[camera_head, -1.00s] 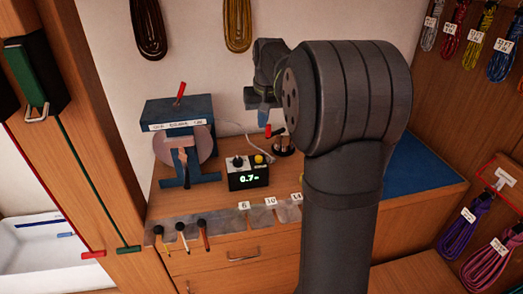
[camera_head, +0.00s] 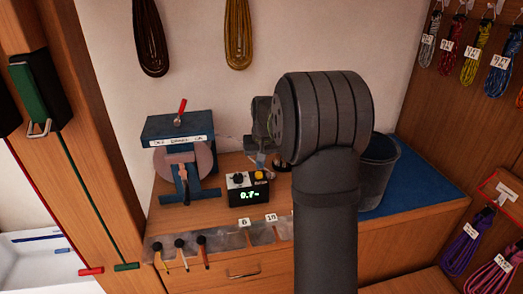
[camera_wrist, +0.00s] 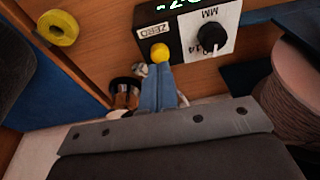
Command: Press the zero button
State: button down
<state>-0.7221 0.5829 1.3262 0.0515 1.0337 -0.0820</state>
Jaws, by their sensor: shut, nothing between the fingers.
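A small black box with a green display reading about 0.7 (camera_head: 249,194) stands on the bench. Its yellow zero button (camera_head: 260,175) is on the right of its top, beside a black knob (camera_head: 238,178). In the wrist view the yellow button (camera_wrist: 159,53) appears next to an upside-down ZERO label (camera_wrist: 153,31). My gripper (camera_wrist: 161,68) has its blue fingers shut together and empty, with tips right at the button's edge. I cannot tell whether they touch it. In the head view my gripper (camera_head: 261,161) is partly hidden by my arm, just above and behind the button.
A blue stand with a spool (camera_head: 178,160) stands left of the box. It shows at the right in the wrist view (camera_wrist: 297,95). A grey bucket (camera_head: 378,172) is on the blue mat (camera_head: 425,185) at right. A yellow ring (camera_wrist: 58,27) lies on the wood.

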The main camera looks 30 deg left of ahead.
aim_at(260, 175)
jog(key=shift+x, duration=1.4)
jog(key=shift+f, duration=0.1)
jog(key=shift+x, duration=0.85)
jog(key=shift+s+d+f, duration=0.1)
jog(key=shift+s+d, duration=0.05)
jog(key=shift+d, duration=0.1)
jog(key=v, duration=1.4)
jog(key=shift+a+r, duration=0.15)
jog(key=shift+r, duration=0.1)
dwell(0.3)
